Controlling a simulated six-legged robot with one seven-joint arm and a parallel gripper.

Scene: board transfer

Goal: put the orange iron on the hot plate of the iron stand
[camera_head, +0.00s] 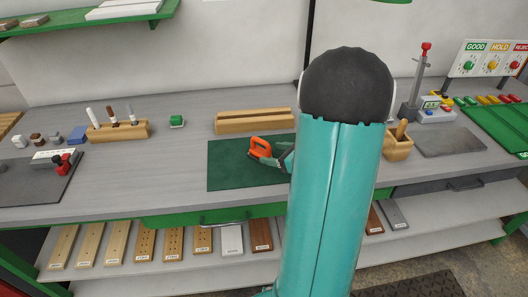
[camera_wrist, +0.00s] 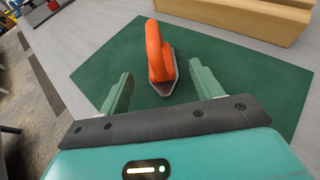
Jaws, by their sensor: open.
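The orange iron (camera_head: 261,148) sits on the dark green mat (camera_head: 228,174) in the head view. In the wrist view the iron (camera_wrist: 154,50) shows its orange handle and a grey, pointed sole with the tip toward me. My gripper (camera_wrist: 160,76) is open, with one green finger on each side of the iron's near end; no contact shows. In the head view my gripper (camera_head: 284,160) is at the iron's right, partly hidden by my arm. I cannot make out an iron stand or its hot plate for certain; my arm hides part of the bench.
A long wooden block (camera_head: 254,121) lies behind the mat. A wooden tool holder (camera_head: 119,132) stands at left. At right are a wooden box (camera_head: 398,149), a grey plate (camera_head: 450,141) and a lever device (camera_head: 411,100). The bench between holder and mat is mostly clear.

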